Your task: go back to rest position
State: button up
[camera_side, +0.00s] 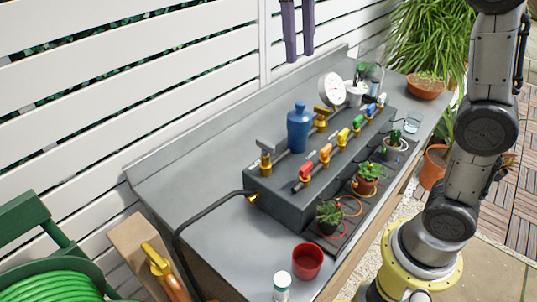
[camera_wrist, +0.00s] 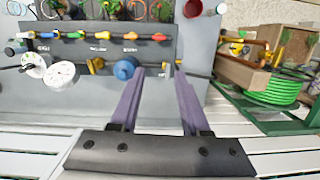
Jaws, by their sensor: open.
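My gripper (camera_side: 300,54) hangs at the top of the side view, its two purple fingers pointing down and apart, with nothing between them. In the wrist view my gripper (camera_wrist: 159,74) also shows open and empty, the fingers spread over the bench near the blue bottle-shaped part. The grey valve box (camera_side: 290,204) stands on the bench below, with a blue bottle-shaped part (camera_side: 298,132), a white gauge (camera_side: 332,90) and a row of coloured valve handles. No object is held.
A red cup (camera_side: 307,262) and a white bottle (camera_side: 282,285) stand at the bench's near end. Small potted plants (camera_side: 328,213) line the box's front. A green hose reel (camera_side: 55,285) is at lower left. A white slatted fence (camera_side: 120,80) runs behind the grey bench (camera_side: 190,195).

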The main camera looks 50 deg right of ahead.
jog(key=s+d+f+t, duration=0.1)
jog(key=s+f+t, duration=0.1)
jog(key=s, duration=0.5)
jog(key=s+d+f+t, duration=0.1)
jog(key=s+d+t, duration=0.1)
jog(key=s, duration=0.4)
jog(key=s+f+t, duration=0.3)
jog(key=f, duration=0.9)
jog(key=shift+s+d, duration=0.35)
jog(key=shift+d, duration=0.1)
